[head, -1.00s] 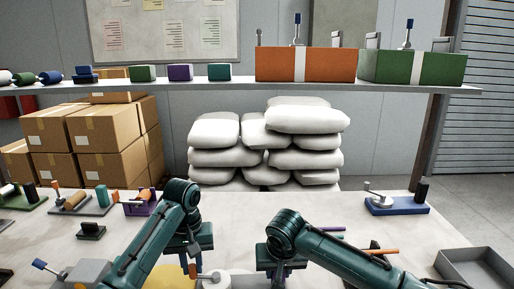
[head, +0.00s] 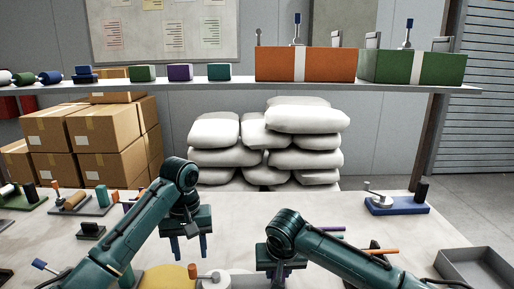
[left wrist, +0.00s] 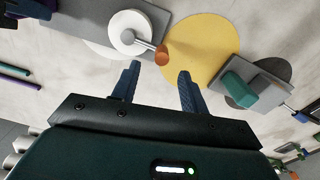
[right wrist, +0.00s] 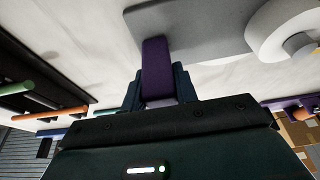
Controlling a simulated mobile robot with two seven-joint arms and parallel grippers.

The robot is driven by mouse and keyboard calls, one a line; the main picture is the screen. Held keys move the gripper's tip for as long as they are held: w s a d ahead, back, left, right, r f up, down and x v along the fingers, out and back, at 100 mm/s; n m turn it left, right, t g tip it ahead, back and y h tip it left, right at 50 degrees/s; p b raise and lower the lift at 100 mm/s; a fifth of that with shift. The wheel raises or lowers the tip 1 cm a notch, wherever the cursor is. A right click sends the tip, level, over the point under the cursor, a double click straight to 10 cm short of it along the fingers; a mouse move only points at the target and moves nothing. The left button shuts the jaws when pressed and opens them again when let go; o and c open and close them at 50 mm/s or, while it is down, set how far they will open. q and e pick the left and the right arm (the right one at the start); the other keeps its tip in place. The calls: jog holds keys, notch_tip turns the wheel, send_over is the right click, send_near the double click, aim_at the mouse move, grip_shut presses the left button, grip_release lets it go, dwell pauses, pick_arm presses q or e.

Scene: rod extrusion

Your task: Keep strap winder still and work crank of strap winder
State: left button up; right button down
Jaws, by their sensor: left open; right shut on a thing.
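The strap winder has a grey base (left wrist: 190,18), a white drum (left wrist: 128,32) and a crank with an orange knob (left wrist: 162,55). In the head view the drum (head: 216,277) and orange knob (head: 193,271) show at the bottom edge. My left gripper (head: 190,250) is open and empty, above and apart from the knob; in the left wrist view the knob lies just beyond its fingertips (left wrist: 159,70). My right gripper (right wrist: 157,85) is shut on the purple grip (right wrist: 155,58) at the base's end. In the head view my right arm partly hides this grip.
A yellow disc (head: 168,279) lies left of the winder. A blue crank device (head: 397,207) and a grey tray (head: 478,268) are at the right. Several small devices, one with a black block (head: 91,230), stand at the left.

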jog(key=shift+f, duration=0.15)
pick_arm(q)
notch_tip(320, 180, up, 7)
jog(key=shift+r, duration=0.15)
pick_arm(e)
jog(key=c, duration=0.5)
grip_release()
pick_arm(q)
jog(key=shift+r, duration=0.1)
pick_arm(e)
jog(key=shift+r, duration=0.2)
pick_arm(q)
notch_tip(320, 180, up, 8)
jog(key=p, duration=0.9)
send_over(192, 265)
jog(key=shift+r, duration=0.2)
pick_arm(e)
jog(key=shift+r, duration=3.45)
pick_arm(q)
jog(key=shift+w, duration=0.1)
